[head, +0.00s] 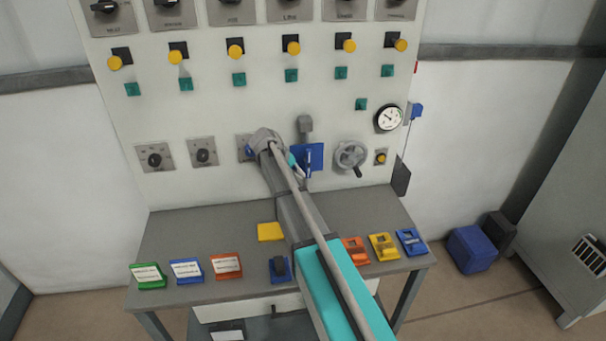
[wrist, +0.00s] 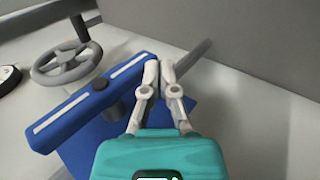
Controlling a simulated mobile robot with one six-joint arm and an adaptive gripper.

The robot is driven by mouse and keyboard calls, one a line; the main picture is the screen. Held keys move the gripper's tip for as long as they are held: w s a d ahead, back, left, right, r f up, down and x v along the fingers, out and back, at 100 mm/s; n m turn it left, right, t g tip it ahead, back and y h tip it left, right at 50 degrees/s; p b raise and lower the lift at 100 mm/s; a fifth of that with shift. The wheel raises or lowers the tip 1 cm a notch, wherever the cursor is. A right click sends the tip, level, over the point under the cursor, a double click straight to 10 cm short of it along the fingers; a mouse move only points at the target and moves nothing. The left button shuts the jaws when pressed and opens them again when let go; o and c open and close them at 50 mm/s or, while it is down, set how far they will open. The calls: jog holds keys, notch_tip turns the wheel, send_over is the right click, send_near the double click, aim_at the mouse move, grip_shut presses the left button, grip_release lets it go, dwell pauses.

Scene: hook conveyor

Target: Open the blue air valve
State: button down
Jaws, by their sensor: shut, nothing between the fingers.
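The blue air valve has a long blue lever (wrist: 92,103) with white stripes and a dark pivot in its middle, in front of a blue plate (wrist: 75,150). In the wrist view the lever slants from lower left to upper right. In the head view the blue plate (head: 315,155) is on the lower middle of the panel, partly covered by my arm. My gripper (wrist: 161,70) is shut and empty, its fingertips right beside the upper right end of the lever. I cannot tell whether they touch it. In the head view my arm hides most of the gripper.
A grey handwheel (head: 350,156) is right of the valve, with a pressure gauge (head: 389,118) above it. A grey pipe (wrist: 192,58) runs behind my fingers. The table (head: 190,225) below holds coloured blocks and labelled stands. A blue bin (head: 471,249) stands on the floor at right.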

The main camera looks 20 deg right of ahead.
jog(key=shift+a, duration=0.15)
jog(key=w+a, duration=0.1)
jog(key=a, duration=0.8)
jog(key=shift+a, duration=0.3)
jog(key=shift+r, duration=0.1)
jog(key=s+f+y, duration=0.2)
jog(key=s+y, duration=0.2)
jog(key=s, duration=1)
jog(key=s+d+f+n+t+y, duration=0.1)
jog(key=s+f+y, duration=0.1)
jog(key=s, duration=1.3)
jog(key=shift+s+n+y, duration=0.15)
jog(key=shift+n+y, duration=0.15)
jog(key=shift+y, duration=0.6)
